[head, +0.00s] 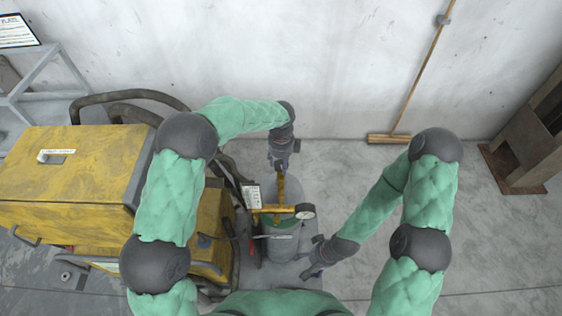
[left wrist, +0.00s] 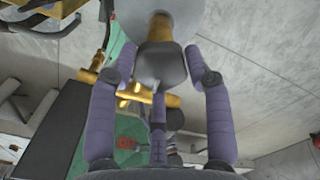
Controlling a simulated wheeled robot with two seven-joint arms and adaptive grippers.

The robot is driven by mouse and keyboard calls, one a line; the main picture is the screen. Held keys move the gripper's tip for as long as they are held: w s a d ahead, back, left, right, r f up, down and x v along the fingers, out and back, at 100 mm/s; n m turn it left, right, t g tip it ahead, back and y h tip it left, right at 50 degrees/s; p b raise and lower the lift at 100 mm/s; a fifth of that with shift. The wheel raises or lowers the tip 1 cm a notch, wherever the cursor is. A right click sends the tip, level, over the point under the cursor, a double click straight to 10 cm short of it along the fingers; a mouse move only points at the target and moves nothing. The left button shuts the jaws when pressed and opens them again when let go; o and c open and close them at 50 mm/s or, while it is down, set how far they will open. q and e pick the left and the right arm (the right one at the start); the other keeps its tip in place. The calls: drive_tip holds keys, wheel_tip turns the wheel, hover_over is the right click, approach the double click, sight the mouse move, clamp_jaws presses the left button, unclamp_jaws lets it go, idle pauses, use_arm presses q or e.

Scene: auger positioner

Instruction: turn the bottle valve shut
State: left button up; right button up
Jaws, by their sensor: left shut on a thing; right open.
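The grey gas bottle (head: 283,246) with a green shoulder stands upright on the floor beside the yellow machine. Its yellow valve (head: 281,187) has a crossbar and a round white gauge (head: 305,211). My left gripper (head: 281,160) is at the far end of the valve. In the left wrist view its fingers close around a grey blocky knob (left wrist: 158,70) in line with a yellow stem (left wrist: 160,27). The far contact faces are hidden. My right gripper (head: 312,270) is open and empty, low at the right of the bottle.
The yellow machine (head: 75,165) with dark hoses (head: 130,96) crowds the left side. A broom (head: 389,138) leans on the wall, and a rusty steel post (head: 520,160) stands at right.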

sight(281, 164)
use_arm(q)
drive_tip(key=shift+m, duration=0.7)
drive_tip(key=o, duration=1.1)
drive_tip(key=shift+o, duration=0.2)
wheel_tip(281, 164, up, 12)
